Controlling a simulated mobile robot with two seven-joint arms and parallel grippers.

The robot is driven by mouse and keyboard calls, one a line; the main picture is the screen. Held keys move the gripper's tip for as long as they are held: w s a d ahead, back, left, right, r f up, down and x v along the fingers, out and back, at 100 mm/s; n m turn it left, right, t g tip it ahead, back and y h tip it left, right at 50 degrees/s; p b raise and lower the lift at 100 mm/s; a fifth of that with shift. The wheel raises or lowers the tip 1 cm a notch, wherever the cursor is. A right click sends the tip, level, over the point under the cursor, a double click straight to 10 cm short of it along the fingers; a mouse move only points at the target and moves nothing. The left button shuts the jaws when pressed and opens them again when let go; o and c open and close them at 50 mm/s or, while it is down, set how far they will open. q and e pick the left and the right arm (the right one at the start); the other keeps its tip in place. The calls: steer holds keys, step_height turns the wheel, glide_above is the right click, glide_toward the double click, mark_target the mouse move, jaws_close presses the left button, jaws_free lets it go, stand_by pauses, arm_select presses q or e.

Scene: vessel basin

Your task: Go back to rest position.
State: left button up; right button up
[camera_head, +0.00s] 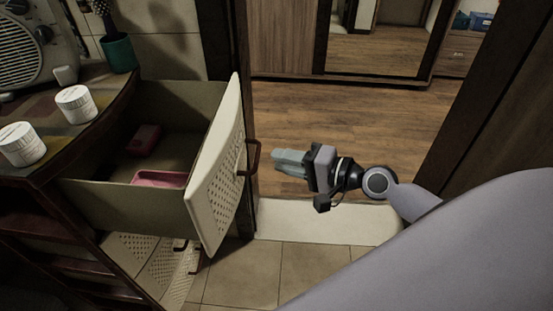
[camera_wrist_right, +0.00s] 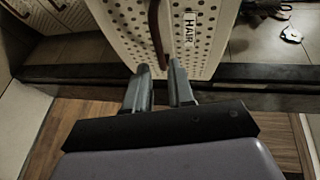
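My right gripper (camera_head: 276,161) is at mid-height in the head view, just right of the open drawer's front (camera_head: 222,170). Its fingers point left towards the dark curved handle (camera_head: 252,158), with a small gap between the fingertips and the handle. In the right wrist view the gripper (camera_wrist_right: 159,75) has its two fingers apart with nothing between them. The handle (camera_wrist_right: 157,35) shows just beyond the fingertips, on the white perforated drawer front (camera_wrist_right: 130,30) with a "HAIR" label (camera_wrist_right: 189,30). My left gripper is not in view.
The open drawer holds a pink tray (camera_head: 160,179) and a reddish item (camera_head: 144,139). Two white jars (camera_head: 76,104) (camera_head: 22,146), a teal cup (camera_head: 118,53) and a radio (camera_head: 37,40) stand on the counter. A doorway with wooden floor (camera_head: 330,105) lies behind my gripper.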

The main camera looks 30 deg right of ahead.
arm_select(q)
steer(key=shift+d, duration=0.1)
arm_select(e)
steer(key=shift+s, duration=0.1)
stand_by(0.4)
arm_select(q)
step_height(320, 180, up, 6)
steer(key=p, duration=0.8)
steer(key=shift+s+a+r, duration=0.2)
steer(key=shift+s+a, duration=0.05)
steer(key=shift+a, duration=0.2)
arm_select(e)
steer(key=s+a+f+n+g+h, duration=0.1)
steer(key=s+a+f+n+h, duration=0.1)
steer(key=s+f+n, duration=0.4)
steer(key=s+a+f+n+g+h, duration=0.1)
steer(key=s+a+f+n+h, duration=0.2)
steer(key=s+f+n, duration=0.3)
steer(key=s+h, duration=0.1)
steer(key=s, duration=0.3)
steer(key=shift+n+g, duration=0.4)
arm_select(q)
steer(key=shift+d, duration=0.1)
arm_select(e)
steer(key=shift+d, duration=0.1)
